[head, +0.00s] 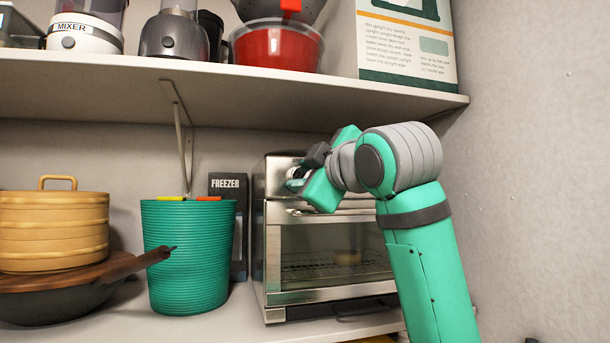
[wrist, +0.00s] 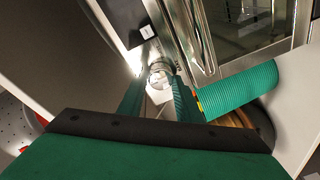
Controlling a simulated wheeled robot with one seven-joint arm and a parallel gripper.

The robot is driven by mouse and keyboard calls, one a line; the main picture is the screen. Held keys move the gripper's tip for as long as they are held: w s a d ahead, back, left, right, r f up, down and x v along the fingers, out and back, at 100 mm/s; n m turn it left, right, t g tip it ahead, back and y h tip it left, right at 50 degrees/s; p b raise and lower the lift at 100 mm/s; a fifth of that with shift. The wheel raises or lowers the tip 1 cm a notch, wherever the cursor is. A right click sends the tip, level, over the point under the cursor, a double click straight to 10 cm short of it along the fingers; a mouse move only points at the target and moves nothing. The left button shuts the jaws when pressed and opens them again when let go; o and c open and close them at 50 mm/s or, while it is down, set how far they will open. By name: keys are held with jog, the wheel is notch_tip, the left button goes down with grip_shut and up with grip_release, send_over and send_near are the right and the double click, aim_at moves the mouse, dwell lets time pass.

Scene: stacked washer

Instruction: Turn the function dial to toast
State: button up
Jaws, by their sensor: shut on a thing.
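A silver toaster oven (head: 273,262) with a glass door stands on the lower shelf, its door closed. My gripper (head: 301,176) is at the upper left of its front, above the door handle (head: 345,211). In the wrist view my gripper (wrist: 158,86) has its two green fingers on either side of a round metal dial (wrist: 160,72), shut on it. A small white label (wrist: 147,32) shows on the panel beyond it. The fingers and glare hide most of the dial, and I cannot read its setting.
A green ribbed bin (head: 187,262) and a dark box marked FREEZER (head: 228,187) stand left of the oven. A pan (head: 60,300) and a wooden steamer (head: 50,230) are further left. A shelf (head: 240,93) overhangs the oven; a wall (head: 540,180) is at right.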

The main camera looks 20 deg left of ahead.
jog(key=shift+m, duration=0.3)
jog(key=m, duration=0.5)
jog(key=shift+m+t, duration=0.4)
jog(key=m+t, duration=0.1)
jog(key=m, duration=0.4)
jog(key=shift+f+m, duration=0.1)
jog(key=shift+m, duration=0.3)
jog(key=m+t+h, duration=0.1)
jog(key=m, duration=0.6)
jog(key=m+h, duration=0.1)
jog(key=m, duration=0.5)
jog(key=shift+f+m+t, duration=0.1)
jog(key=shift+m+t, duration=0.2)
jog(key=shift+d, duration=0.1)
jog(key=o, duration=1)
jog(key=shift+o, duration=0.2)
